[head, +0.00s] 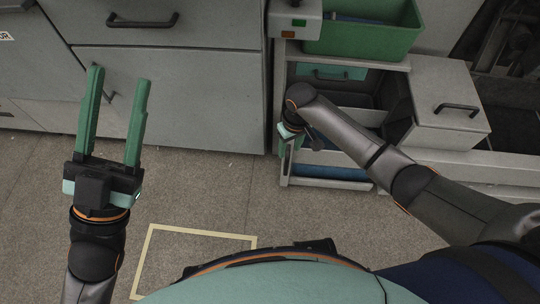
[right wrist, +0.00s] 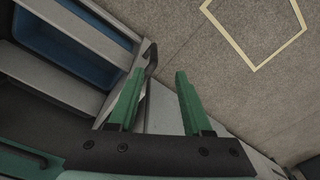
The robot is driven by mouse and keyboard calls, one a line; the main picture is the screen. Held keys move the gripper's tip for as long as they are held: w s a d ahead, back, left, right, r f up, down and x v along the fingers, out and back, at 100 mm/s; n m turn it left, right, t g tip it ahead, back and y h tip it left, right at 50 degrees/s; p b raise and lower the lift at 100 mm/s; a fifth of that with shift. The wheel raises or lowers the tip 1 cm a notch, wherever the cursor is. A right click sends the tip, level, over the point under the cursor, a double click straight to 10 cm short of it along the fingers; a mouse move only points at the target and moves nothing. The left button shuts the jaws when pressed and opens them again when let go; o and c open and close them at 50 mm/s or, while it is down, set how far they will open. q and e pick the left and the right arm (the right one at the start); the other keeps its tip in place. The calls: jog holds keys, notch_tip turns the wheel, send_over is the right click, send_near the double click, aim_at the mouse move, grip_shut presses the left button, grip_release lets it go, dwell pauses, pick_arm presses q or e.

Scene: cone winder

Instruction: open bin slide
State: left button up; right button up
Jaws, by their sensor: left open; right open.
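A pale shelf unit (head: 284,175) stands right of the grey cabinets. It holds a green bin (head: 362,42) on top and blue bins (head: 330,172) low down. I cannot tell for sure which part is the bin slide. My right gripper (right wrist: 160,98) is open, with a pale panel edge between its green fingers. A dark handle (right wrist: 151,60) shows just beyond the left finger; contact cannot be told. In the head view my right gripper is at the unit's left front, partly hidden by its own wrist. My left gripper (head: 120,90) is open and empty before the cabinets.
A grey box drawer (head: 440,100) with a dark handle sticks out at the right of the unit. A teal panel with a handle (head: 330,74) is inside the unit. Grey cabinet drawers (head: 170,90) fill the left. The floor in front is clear, with a yellow outline (head: 200,231).

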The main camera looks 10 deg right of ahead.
aim_at(287, 160)
jog(key=shift+w+d+f+h+b, duration=0.1)
jog(key=shift+w+f+h+b, duration=0.05)
jog(key=shift+w, duration=0.35)
jog(key=shift+w+d+f+h+b, duration=0.1)
jog(key=shift+w+h+b, duration=0.05)
jog(key=shift+w, duration=0.3)
notch_tip(287, 160, down, 12)
jog(key=b, duration=0.7)
jog(key=shift+a, duration=0.1)
pick_arm(q)
notch_tip(287, 160, down, 8)
jog(key=m+h, duration=0.1)
jog(key=shift+d+g, duration=0.35)
jog(key=shift+g, duration=0.05)
jog(key=shift+r, duration=0.15)
pick_arm(e)
jog(key=shift+s, duration=0.1)
jog(key=c, duration=0.8)
jog(key=shift+a, duration=0.1)
